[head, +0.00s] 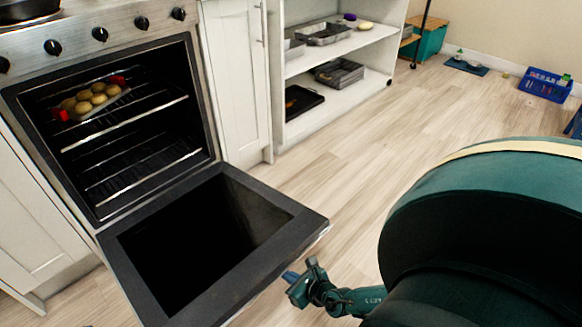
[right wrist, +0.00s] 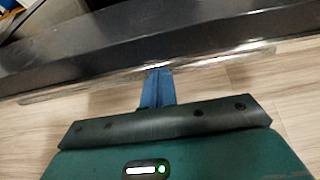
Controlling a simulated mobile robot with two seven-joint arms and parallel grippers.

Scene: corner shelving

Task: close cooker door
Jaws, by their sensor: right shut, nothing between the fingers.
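The cooker (head: 205,90) stands at the left in the head view, with its oven cavity exposed. Its door (head: 262,275) is folded down and open, roughly level, jutting out over the floor. My right gripper (head: 290,277) is shut and empty, beside the door's outer right edge. In the right wrist view the blue fingers (right wrist: 157,88) are together, and their tips reach the dark door's edge (right wrist: 150,50). I cannot tell whether they touch it. My left gripper is not clearly visible.
A tray with several round buns (head: 90,98) sits on the upper oven rack. A white shelf unit (head: 335,60) with metal pans stands right of a white cupboard (head: 232,80). A blue crate (head: 545,85) lies at the far right. The wooden floor (head: 350,150) between is clear.

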